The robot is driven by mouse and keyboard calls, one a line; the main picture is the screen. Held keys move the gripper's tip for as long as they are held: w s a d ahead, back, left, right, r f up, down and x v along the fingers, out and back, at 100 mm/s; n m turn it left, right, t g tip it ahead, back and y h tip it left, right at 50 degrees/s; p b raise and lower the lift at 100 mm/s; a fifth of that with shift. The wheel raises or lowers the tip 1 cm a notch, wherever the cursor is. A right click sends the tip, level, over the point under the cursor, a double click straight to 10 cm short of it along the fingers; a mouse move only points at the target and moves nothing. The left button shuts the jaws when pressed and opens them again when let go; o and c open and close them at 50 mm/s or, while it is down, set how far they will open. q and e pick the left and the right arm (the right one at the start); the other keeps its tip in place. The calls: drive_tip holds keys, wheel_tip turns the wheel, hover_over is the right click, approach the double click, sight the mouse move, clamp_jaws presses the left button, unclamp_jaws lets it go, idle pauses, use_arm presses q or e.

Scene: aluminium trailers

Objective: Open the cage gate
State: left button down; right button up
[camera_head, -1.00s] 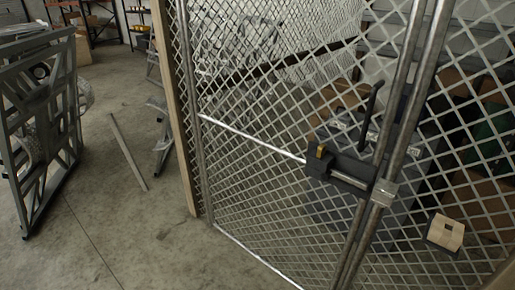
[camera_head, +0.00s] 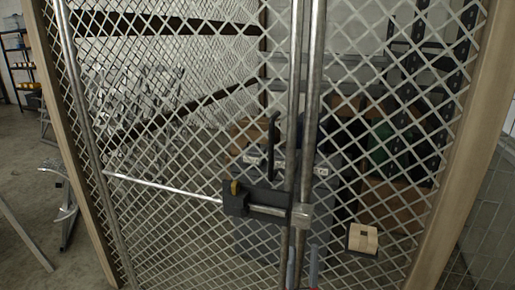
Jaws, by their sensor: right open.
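The cage gate (camera_head: 175,187) is a diamond-mesh panel in a metal tube frame, standing in line with the fixed mesh beside it, so it looks closed. A dark latch box (camera_head: 237,200) with a small brass-coloured part sits on the gate's right side. Its bolt reaches a bright metal keeper (camera_head: 302,215) on the neighbouring upright tube. A dark vertical handle (camera_head: 272,146) stands above the latch. My right gripper (camera_head: 302,267) shows only its fingertips at the bottom edge, below the latch, open and seemingly empty. My left gripper is out of view.
A wooden post (camera_head: 462,145) bounds the cage on the right, and another (camera_head: 62,130) on the left. A beige box-like piece (camera_head: 362,239) shows at the mesh, lower right. Dark bins and shelving (camera_head: 440,80) stand behind the mesh. Floor (camera_head: 25,165) shows at left.

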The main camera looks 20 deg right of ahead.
sight(265, 137)
drive_tip(key=w+d+r+m+g+b, duration=0.3)
drive_tip(key=w+d+r+g, duration=0.15)
drive_tip(key=w+d, duration=0.9)
drive_tip(key=w+d+r+n+y+b, duration=0.2)
drive_tip(key=w+r+n+y+b, duration=0.1)
drive_tip(key=w+r+n+y, duration=0.4)
drive_tip(key=s+a+r+n+g+y+b, duration=0.4)
drive_tip(key=s+a+r+n+g+y, duration=0.2)
drive_tip(key=a+n+y, duration=0.4)
drive_tip(key=shift+m+y, duration=0.6)
drive_tip(key=shift+m, duration=0.2)
drive_tip(key=p+x, duration=0.1)
drive_tip(key=x, duration=0.4)
drive_tip(key=d+p+x, duration=0.1)
drive_tip(key=x, duration=0.5)
drive_tip(key=p+x, duration=0.1)
drive_tip(key=x, duration=0.4)
drive_tip(key=shift+w+d+f+p, duration=0.2)
drive_tip(key=shift+w+f+p, duration=0.15)
drive_tip(key=shift+w, duration=0.25)
clamp_jaws()
